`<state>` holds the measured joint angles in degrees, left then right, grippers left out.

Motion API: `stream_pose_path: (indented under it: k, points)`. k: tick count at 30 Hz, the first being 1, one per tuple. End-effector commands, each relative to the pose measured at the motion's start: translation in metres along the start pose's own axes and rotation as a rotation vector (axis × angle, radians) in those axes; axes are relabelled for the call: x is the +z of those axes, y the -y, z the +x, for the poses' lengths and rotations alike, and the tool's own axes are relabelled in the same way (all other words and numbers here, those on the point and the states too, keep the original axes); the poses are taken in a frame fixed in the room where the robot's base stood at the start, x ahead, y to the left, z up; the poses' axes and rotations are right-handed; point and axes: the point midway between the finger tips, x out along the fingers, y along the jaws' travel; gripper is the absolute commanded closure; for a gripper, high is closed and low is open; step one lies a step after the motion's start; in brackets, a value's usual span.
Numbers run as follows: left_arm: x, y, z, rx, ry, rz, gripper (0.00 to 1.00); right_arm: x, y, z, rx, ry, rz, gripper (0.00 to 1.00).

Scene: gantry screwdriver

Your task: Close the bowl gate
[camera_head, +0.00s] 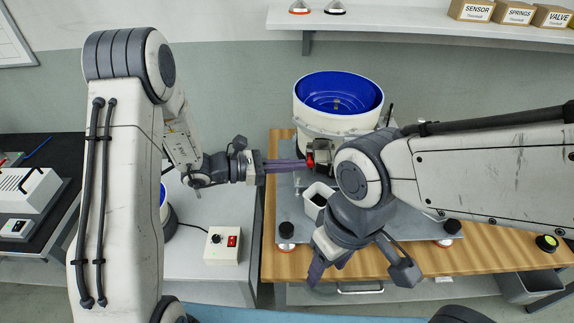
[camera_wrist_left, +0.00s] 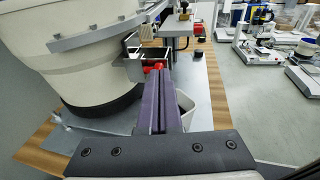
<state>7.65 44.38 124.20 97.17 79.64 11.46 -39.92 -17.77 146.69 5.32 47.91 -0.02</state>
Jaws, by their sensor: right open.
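The bowl feeder (camera_head: 306,113) is a white drum with a blue inside, at the back of the wooden bench. A small red part (camera_head: 310,160), seemingly the gate's handle, sits low on its front by a metal bracket (camera_wrist_left: 132,62). My left gripper (camera_head: 303,164) points right, its purple fingertips at the red part. In the left wrist view the fingers lie side by side, shut, with the red part (camera_wrist_left: 150,69) just past their tips; whether they touch is unclear. My right gripper (camera_head: 316,272) hangs open and low at the bench front, its fingers partly hidden.
A white square container (camera_head: 317,196) stands on the grey plate near my right arm. A control box (camera_head: 222,246) with a red switch sits on the white table at left. A shelf (camera_head: 410,24) with labelled boxes runs along the wall.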

Motion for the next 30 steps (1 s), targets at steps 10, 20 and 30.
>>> stream_pose_path:
  k: [10, 20, 30]
  points:
    - [0.002, 0.001, 0.001, -0.011, 0.003, 0.001, 1.0, 0.0, 0.0, -0.002, 0.0, 0.0, 0.0, 0.43]
    - [0.0, -0.003, -0.059, -0.009, 0.002, 0.004, 1.0, 0.0, 0.0, 0.002, 0.0, 0.0, 0.0, 0.43]
    - [0.001, -0.004, -0.12, -0.013, 0.001, 0.003, 1.0, 0.0, -0.001, 0.01, 0.0, 0.0, 0.0, 0.43]
